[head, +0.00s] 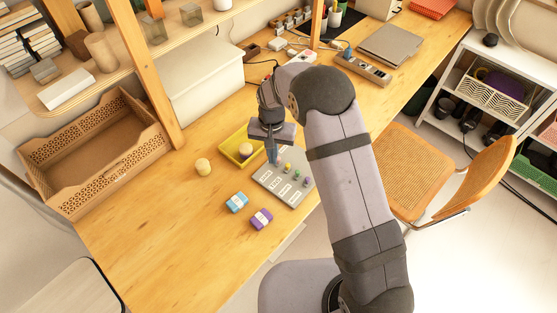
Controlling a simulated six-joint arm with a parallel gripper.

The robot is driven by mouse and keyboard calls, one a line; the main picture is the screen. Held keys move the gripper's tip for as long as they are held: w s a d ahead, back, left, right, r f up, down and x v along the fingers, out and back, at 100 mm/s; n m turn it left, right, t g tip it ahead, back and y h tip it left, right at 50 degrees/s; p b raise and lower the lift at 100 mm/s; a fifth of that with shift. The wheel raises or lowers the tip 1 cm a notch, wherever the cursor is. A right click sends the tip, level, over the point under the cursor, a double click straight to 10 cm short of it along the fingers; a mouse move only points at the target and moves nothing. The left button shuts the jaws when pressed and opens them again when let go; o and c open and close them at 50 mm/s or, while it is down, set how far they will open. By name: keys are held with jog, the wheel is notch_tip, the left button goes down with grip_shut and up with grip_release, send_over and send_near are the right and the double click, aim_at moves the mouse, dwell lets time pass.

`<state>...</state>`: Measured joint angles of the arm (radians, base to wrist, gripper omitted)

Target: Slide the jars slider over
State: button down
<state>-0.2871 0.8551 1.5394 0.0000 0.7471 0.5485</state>
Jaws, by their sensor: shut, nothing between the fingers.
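A grey slider panel (284,178) lies on the wooden table in the middle of the head view. It has several parallel slots with white labels, too small to read. A yellow knob (287,167), a green knob (297,174) and a purple knob (308,182) stand near its far right side. I cannot tell which one is the jars slider. My gripper (272,158) points down at the panel's far left corner, its fingers shut with nothing between them. It is left of the yellow knob. Whether it touches the panel or a knob there I cannot tell.
A yellow tray (227,151) with a pale round thing in it sits just behind the panel. The table's left front is clear.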

aim_at(273, 169)
jog(key=shift+f+b, duration=1.1)
jog(key=shift+f, duration=0.75)
jog(key=shift+r+p, duration=0.4)
jog(key=shift+r, duration=0.05)
jog(key=shift+w+d, duration=0.15)
jog(key=shift+w+d+b, duration=0.45)
jog(key=shift+w+d, duration=1.5)
jog(key=shift+w, duration=0.2)
jog(key=shift+s+a, duration=0.3)
jog(key=shift+s, duration=0.05)
notch_tip(273, 169, up, 7)
jog(key=p, duration=0.5)
